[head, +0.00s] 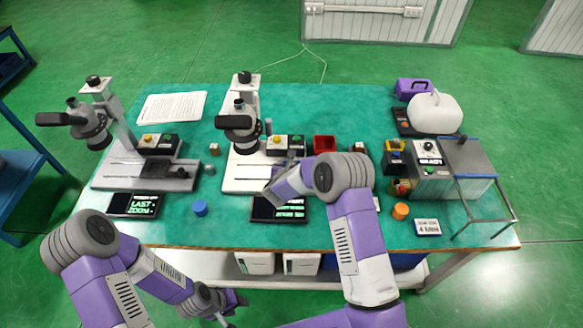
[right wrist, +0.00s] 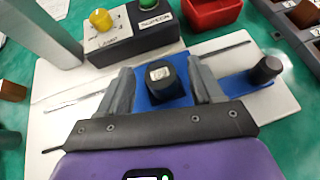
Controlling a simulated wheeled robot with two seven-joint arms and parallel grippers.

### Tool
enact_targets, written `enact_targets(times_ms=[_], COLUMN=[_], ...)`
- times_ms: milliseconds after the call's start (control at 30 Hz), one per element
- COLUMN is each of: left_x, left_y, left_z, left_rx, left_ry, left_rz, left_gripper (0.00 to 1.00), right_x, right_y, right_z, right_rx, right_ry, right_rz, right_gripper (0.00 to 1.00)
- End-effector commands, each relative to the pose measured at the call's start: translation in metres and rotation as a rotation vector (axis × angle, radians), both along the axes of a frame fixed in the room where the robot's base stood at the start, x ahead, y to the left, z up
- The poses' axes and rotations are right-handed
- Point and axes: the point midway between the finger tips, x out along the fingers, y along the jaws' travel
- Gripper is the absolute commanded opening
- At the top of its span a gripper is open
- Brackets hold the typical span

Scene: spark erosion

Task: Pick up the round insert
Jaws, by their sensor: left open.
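In the right wrist view, my right gripper (right wrist: 164,92) has its two fingers apart on either side of a dark rounded piece (right wrist: 160,80) with a pale square mark on top. It stands on a blue holder (right wrist: 232,86) on the white stage plate (right wrist: 70,100). A gap shows on the left side of the piece; contact on the right is unclear. A dark cylinder (right wrist: 267,68) sits at the holder's right end. I cannot tell for certain which piece is the round insert. In the head view my arm hides this spot. My left gripper (head: 235,308) is open and empty below the table's front edge.
A control box (right wrist: 125,40) with yellow and green buttons and a red tray (right wrist: 212,12) stand behind the gripper. The microscope (head: 240,125) rises close by. A blue cylinder (head: 200,208) and an orange one (head: 400,211) stand near the front edge.

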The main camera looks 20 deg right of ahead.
Motion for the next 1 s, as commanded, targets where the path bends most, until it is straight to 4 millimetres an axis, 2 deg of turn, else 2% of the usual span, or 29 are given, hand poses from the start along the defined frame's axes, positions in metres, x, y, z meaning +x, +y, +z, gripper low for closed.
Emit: enact_targets(times_ms=[33, 67, 400, 733, 867, 1000], left_x=[0.000, 0.000, 0.000, 0.000, 0.000, 0.000], left_y=[0.000, 0.000, 0.000, 0.000, 0.000, 0.000], left_z=[0.000, 0.000, 0.000, 0.001, 0.003, 0.007], left_rx=[0.000, 0.000, 0.000, 0.000, 0.000, 0.000], left_ry=[0.000, 0.000, 0.000, 0.000, 0.000, 0.000], left_rz=[0.000, 0.000, 0.000, 0.000, 0.000, 0.000], left_gripper=[0.43, 0.43, 0.43, 0.43, 0.43, 0.43], right_x=[0.000, 0.000, 0.000, 0.001, 0.001, 0.001], right_y=[0.000, 0.000, 0.000, 0.000, 0.000, 0.000], right_z=[0.000, 0.000, 0.000, 0.006, 0.026, 0.056], right_rx=[0.000, 0.000, 0.000, -0.001, 0.000, 0.001], right_ry=[0.000, 0.000, 0.000, -0.004, -0.006, -0.008], right_rz=[0.000, 0.000, 0.000, 0.000, -0.001, 0.000], right_gripper=[0.57, 0.52, 0.00, 0.00, 0.00, 0.00])
